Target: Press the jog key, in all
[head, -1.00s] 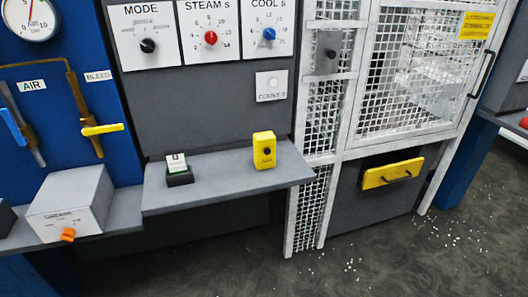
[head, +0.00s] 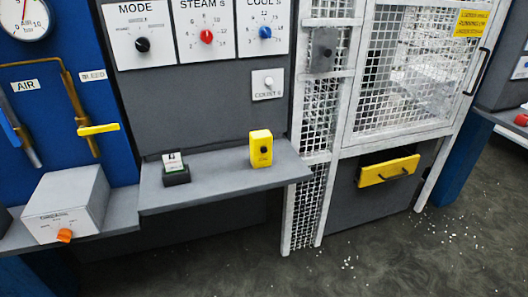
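No label reading jog is legible, so I cannot tell which control is the jog key. A yellow box (head: 261,153) with a black round button on its front stands upright on the grey shelf (head: 222,172). To its left a small white and green piece (head: 173,161) sits in a black holder (head: 177,178). On the panel above, a white plate (head: 268,85) carries a small pale knob or button and blurred lettering. Neither of my grippers is in view, and nothing touches these controls.
Three dial plates, MODE (head: 138,33), STEAM (head: 207,30) and COOL (head: 264,30), line the upper panel. A grey box with an orange knob (head: 64,236) stands lower left. A white mesh guard (head: 410,80) and a yellow-handled drawer (head: 388,170) are right. White bits litter the open floor.

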